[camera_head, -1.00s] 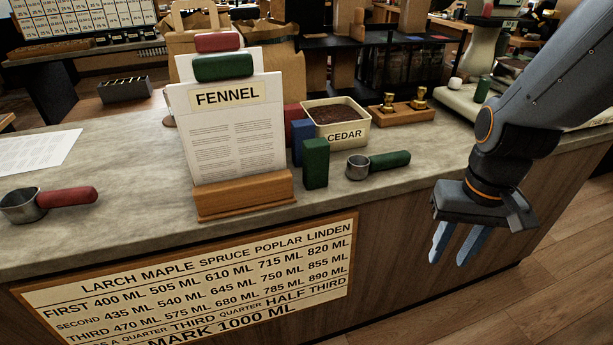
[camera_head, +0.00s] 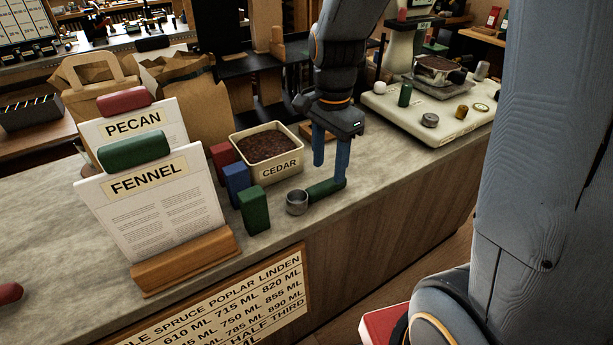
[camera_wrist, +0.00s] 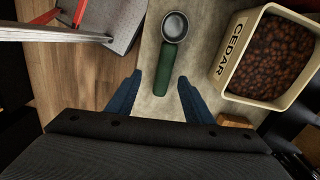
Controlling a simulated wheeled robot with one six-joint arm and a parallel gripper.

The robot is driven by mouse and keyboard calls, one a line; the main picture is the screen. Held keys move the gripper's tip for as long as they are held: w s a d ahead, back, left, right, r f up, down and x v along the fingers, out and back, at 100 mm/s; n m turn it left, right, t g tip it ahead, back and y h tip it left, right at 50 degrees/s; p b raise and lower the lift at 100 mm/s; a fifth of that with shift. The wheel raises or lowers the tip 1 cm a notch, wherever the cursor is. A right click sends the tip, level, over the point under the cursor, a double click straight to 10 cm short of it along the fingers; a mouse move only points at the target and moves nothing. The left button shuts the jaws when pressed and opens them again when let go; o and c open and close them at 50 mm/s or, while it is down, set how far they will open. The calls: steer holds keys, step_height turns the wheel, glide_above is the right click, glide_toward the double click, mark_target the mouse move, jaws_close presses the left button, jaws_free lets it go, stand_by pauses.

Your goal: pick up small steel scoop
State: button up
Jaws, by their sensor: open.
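The small steel scoop has a round steel cup (camera_head: 297,202) and a green handle (camera_head: 325,188). It lies on the counter in front of the CEDAR bin. In the wrist view its cup (camera_wrist: 175,26) is at the top and its green handle (camera_wrist: 165,70) points down toward my gripper. My gripper (camera_head: 331,172) is above the handle, pointing down, with its blue fingers apart. In the wrist view my open gripper (camera_wrist: 158,80) has one finger on each side of the handle's line, with nothing held. I cannot tell how far the fingertips are above the counter.
The CEDAR bin (camera_head: 284,169) of dark beans stands close behind the scoop. Red, blue and green blocks (camera_head: 254,210) stand left of it. A card holder (camera_head: 185,265) is farther left. A pale tray (camera_head: 440,125) with small items lies at the right. The counter's front edge is near the handle.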

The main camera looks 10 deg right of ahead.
mark_target(326, 183)
steer(key=shift+w+r, duration=0.1)
steer(key=shift+w, duration=0.25)
steer(key=shift+w+a+f+m, duration=0.1)
steer(key=shift+f+m, duration=0.2)
steer(key=shift+f+p, duration=0.6)
steer(key=shift+f, duration=0.9)
steer(key=shift+f+p, duration=0.65)
steer(key=shift+f, duration=1.35)
jaws_close()
